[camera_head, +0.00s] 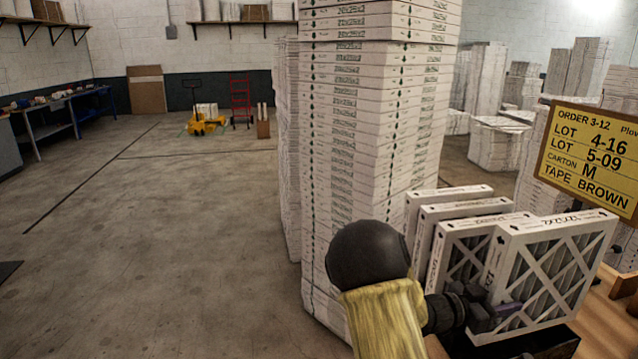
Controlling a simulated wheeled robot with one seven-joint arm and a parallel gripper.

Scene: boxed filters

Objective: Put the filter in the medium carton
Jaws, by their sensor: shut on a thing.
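A white-framed filter (552,262) stands upright at the lower right, its cross-braced face towards me. My gripper (508,312) is at its lower left edge and shut on it; the fingertips are partly hidden against the frame. Several more filters (447,222) stand in a row close behind it. I cannot make out a carton that is clearly the medium one. An order sign (592,157) at the right reads lots 4-16 and 5-09, carton M, tape brown.
A tall stack of boxed filters (375,130) rises just behind my arm. A dark tray or holder (560,345) shows below the filters, beside a wooden surface (605,325). Open concrete floor (150,250) lies to the left; a yellow pallet jack (203,124) stands far back.

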